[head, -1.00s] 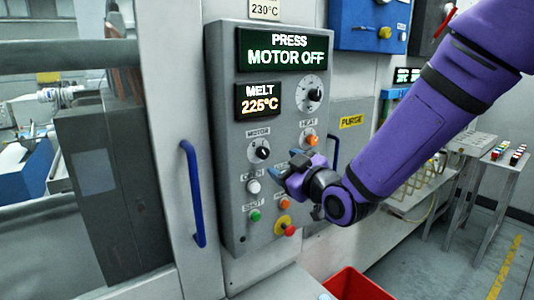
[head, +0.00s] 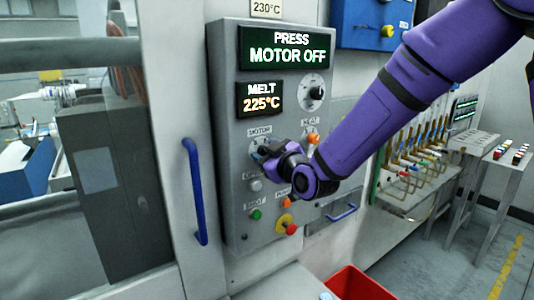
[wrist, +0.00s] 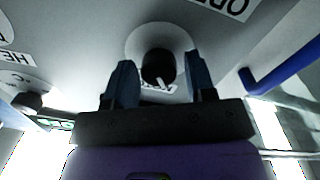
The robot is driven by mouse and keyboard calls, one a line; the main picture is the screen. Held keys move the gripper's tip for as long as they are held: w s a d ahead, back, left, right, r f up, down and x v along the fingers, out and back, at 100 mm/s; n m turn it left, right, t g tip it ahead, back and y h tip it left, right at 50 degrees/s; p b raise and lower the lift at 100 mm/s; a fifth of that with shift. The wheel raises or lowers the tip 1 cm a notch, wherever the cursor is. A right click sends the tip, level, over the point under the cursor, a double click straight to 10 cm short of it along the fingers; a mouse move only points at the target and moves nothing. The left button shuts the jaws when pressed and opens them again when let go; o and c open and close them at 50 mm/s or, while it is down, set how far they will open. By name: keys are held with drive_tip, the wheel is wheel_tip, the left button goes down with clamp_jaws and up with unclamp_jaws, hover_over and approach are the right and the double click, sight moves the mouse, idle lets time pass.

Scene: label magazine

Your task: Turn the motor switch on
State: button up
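The grey control panel (head: 222,120) stands in front of me. Its display (head: 288,46) reads "PRESS MOTOR OFF". The motor switch is a dark round knob on a pale disc, under the "MOTOR" label; in the head view my gripper hides most of it. In the wrist view the knob (wrist: 157,68) shows with a white pointer mark. My gripper (head: 262,154) is at the knob in the head view. In the wrist view its two dark fingers stand open on either side of the knob, with narrow gaps visible.
Below the switch are a white button (head: 255,185), a green button (head: 256,214) and a red emergency button (head: 291,229). An orange button (head: 312,138) and a dial (head: 313,93) are to the right. A blue door handle (head: 195,190) stands left of the panel.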

drive_tip(key=c, duration=0.6)
drive_tip(key=shift+m, duration=0.4)
drive_tip(key=m, duration=1.2)
drive_tip(key=shift+w+d+m, duration=0.1)
drive_tip(key=shift+d+m, duration=0.05)
drive_tip(key=shift+m, duration=0.25)
drive_tip(key=o, duration=0.9)
